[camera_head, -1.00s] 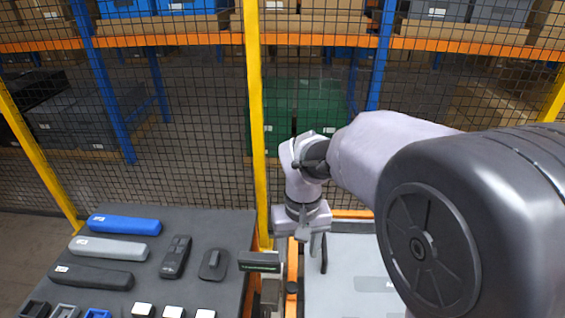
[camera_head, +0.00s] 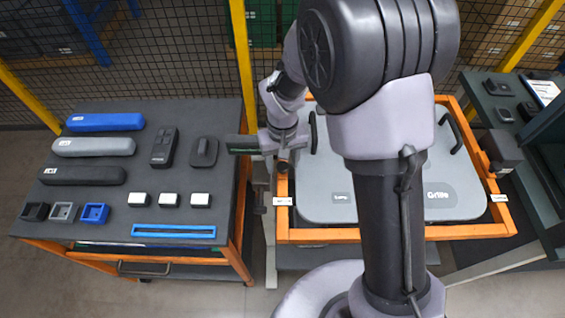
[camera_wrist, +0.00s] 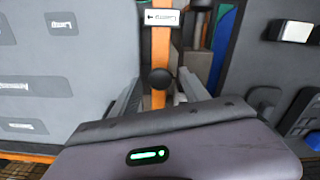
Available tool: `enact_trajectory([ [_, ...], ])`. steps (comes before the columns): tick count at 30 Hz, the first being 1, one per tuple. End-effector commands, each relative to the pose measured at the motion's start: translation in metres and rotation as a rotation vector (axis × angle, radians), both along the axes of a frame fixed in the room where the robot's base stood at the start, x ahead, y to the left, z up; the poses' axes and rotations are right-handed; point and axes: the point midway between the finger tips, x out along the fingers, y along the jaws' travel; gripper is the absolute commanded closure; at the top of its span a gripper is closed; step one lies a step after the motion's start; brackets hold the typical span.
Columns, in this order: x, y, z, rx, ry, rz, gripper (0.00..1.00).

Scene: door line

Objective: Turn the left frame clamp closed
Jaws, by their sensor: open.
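The orange frame (camera_head: 410,234) holds a grey door panel (camera_head: 330,205) with black handles. On its left rail is a small dark round knob, seemingly the left frame clamp (camera_head: 283,168). It also shows in the wrist view (camera_wrist: 161,78) as a black knob on the orange rail. My gripper (camera_head: 274,158) is over the left rail. In the wrist view my gripper (camera_wrist: 160,92) is open, its fingers either side of the rail and knob. I cannot tell whether they touch it. The clamp's turn position is unclear.
A dark table (camera_head: 225,215) on the left holds bars, small blocks and handheld parts. A dark block (camera_head: 500,150) sits at the frame's right side, near another dark bench (camera_head: 495,100). A mesh fence (camera_head: 190,80) with yellow posts stands behind. My arm hides the panel's middle.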

Motion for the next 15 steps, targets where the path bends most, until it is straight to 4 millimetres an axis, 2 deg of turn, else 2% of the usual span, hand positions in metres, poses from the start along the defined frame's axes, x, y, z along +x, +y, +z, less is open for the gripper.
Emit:
enact_trajectory([
  [6, 0.0001, 0.0, 0.0, 0.0, -0.001, 0.0, 0.47],
  [8, 0.0001, 0.0, 0.0, 0.0, -0.001, 0.0, 0.56],
  [12, 0.0002, 0.0, 0.0001, 0.0, -0.001, 0.0, 0.84],
  [15, 0.0002, 0.0, 0.0002, 0.0, -0.001, 0.0, 1.0],
])
